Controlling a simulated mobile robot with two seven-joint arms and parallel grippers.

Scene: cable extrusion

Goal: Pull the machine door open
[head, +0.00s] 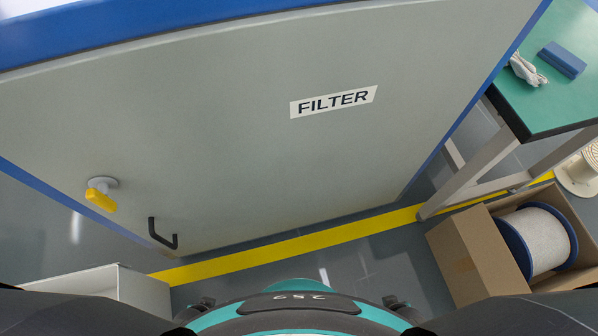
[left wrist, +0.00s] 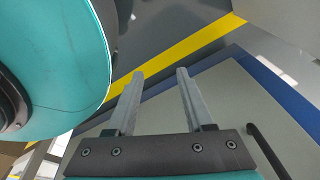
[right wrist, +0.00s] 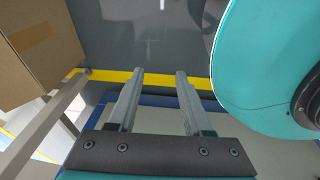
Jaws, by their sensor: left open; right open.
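The machine door (head: 230,130) is a large grey panel with a FILTER label (head: 333,101), and it looks closed. A yellow knob (head: 101,197) on a round grey base sits at its left. A black bar handle (head: 162,235) is near its lower left corner; a dark bar that looks like this handle also shows at the right of the left wrist view (left wrist: 266,150). My left gripper (left wrist: 160,72) is open and empty, apart from the handle. My right gripper (right wrist: 160,72) is open and empty near the door's bottom edge. Neither gripper shows in the head view.
A cardboard box (head: 465,255) with a cable spool (head: 540,240) stands at the lower right. A green-topped table (head: 560,100) holds a blue block and white cable. A light grey bin (head: 110,285) is at the lower left. A yellow line (head: 300,245) crosses the floor.

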